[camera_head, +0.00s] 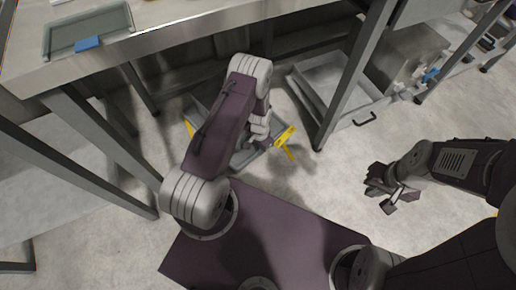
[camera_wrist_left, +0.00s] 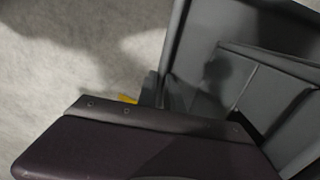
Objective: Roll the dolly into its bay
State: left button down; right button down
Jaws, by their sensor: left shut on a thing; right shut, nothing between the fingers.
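The grey dolly (camera_head: 250,158), a low open tray-like body, is on the floor under the bench, largely hidden behind my left arm in the head view. Its grey walls and inner panels fill the right of the left wrist view (camera_wrist_left: 203,38). My left gripper (camera_head: 262,132) is down at the dolly and shut on it; the fingers and exact grip point are mostly hidden. Yellow corner markings (camera_head: 286,140) show on the floor beside the dolly, with another bit in the left wrist view (camera_wrist_left: 127,99). My right gripper (camera_head: 386,197) is shut and empty over clear floor at the right.
A steel bench (camera_head: 170,18) with a grey tray (camera_head: 88,30) and blue block (camera_head: 88,44) stands above. Its legs (camera_head: 343,85) flank the dolly. A grey bin with a dark handle (camera_head: 365,119) lies right of it. Floor between bin and right gripper is free.

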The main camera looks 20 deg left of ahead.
pick_arm(q)
jog(key=c, duration=1.4)
grip_release()
notch_tip(320, 180, up, 9)
jog(key=p, duration=0.6)
